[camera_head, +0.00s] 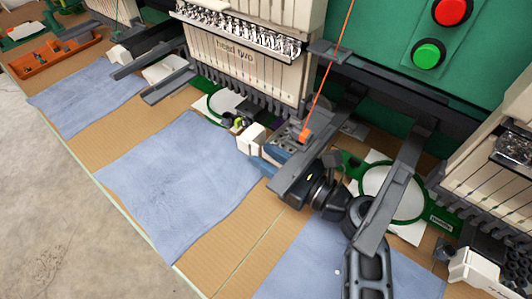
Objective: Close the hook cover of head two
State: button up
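Head two (240,58), a cream needle head lettered "head two", hangs at the top centre. Below its needle row, a small white block (250,139) stands at the front of the machine; it looks like the hook cover, but I cannot tell whether it is open or closed. My gripper (271,158) is low in front of head two, its blue finger parts close to the right of the white block. I cannot tell whether they touch it. A dark grey bar and my black wrist partly hide the gripper, so its opening and any grip are unclear.
Green hoops with white cloth lie at the left (222,102) and right (394,192). An orange line ends at an orange piece (304,134) beside my gripper. Blue cloths (175,185) cover the brown table. Red (452,10) and green (428,54) buttons are at upper right.

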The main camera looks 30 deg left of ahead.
jog(key=shift+a, duration=0.45)
jog(key=shift+c, duration=0.2)
grip_shut()
dwell(0.9)
